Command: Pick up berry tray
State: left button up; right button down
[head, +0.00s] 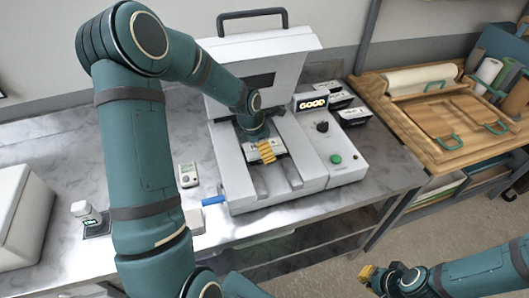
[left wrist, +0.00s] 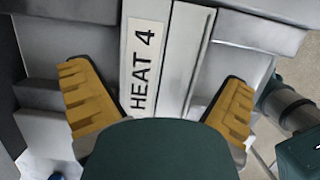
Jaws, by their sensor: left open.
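My left gripper (head: 266,152) reaches down into the open press-like machine (head: 318,150), under its raised lid. Its yellow fingers stand wide apart in the left wrist view (left wrist: 158,88), with nothing between the tips that I can see. A small white-topped item with dark edges (head: 279,146) lies in the machine right by the fingers, mostly hidden; I cannot tell whether it is the berry tray. Several black trays with pale tops (head: 355,116) stand behind the machine on the right. My right gripper (head: 368,273) is low at the right, away from the counter; its fingers are unclear.
The machine's raised lid (head: 262,57) stands behind my left gripper. The left wrist view shows a HEAT 4 label (left wrist: 145,65). A wooden bench (head: 400,110) stands right. The marble counter (head: 100,150) has free room left.

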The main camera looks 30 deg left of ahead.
pick_arm(q)
jog(key=shift+x, duration=1.4)
jog(key=c, duration=1.1)
jog(key=shift+c, duration=0.2)
